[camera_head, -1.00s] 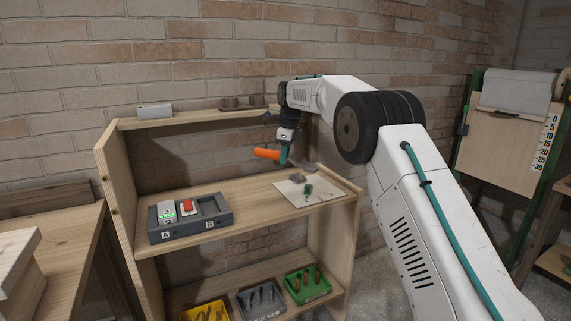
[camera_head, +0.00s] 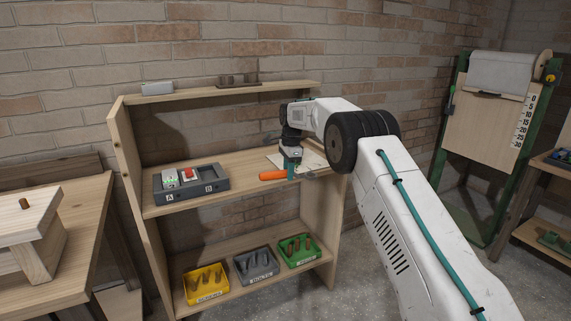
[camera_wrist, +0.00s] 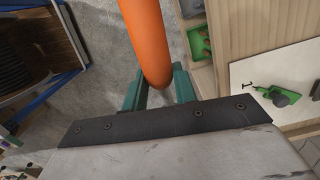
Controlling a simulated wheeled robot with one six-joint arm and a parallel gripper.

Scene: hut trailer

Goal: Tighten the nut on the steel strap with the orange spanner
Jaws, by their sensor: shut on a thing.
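The orange spanner (camera_head: 273,175) is in my gripper (camera_head: 290,171), its handle pointing left, by the front edge of the middle shelf board. Its orange handle (camera_wrist: 147,40) fills the top middle of the wrist view, between the teal fingers of my gripper (camera_wrist: 152,88). The gripper is shut on the spanner. The spanner's jaw end is hidden by the gripper body in the wrist view and too small to make out in the head view. I cannot make out the steel strap or its nut in either view.
A wooden shelf unit (camera_head: 128,150) holds a grey tray marked A and B (camera_head: 218,184) and a pale sheet (camera_wrist: 245,70) with a green object (camera_wrist: 277,93). Yellow, grey and green bins (camera_head: 205,284) stand below. A wooden bench (camera_head: 85,230) is at left, a green-framed board (camera_head: 490,120) at right.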

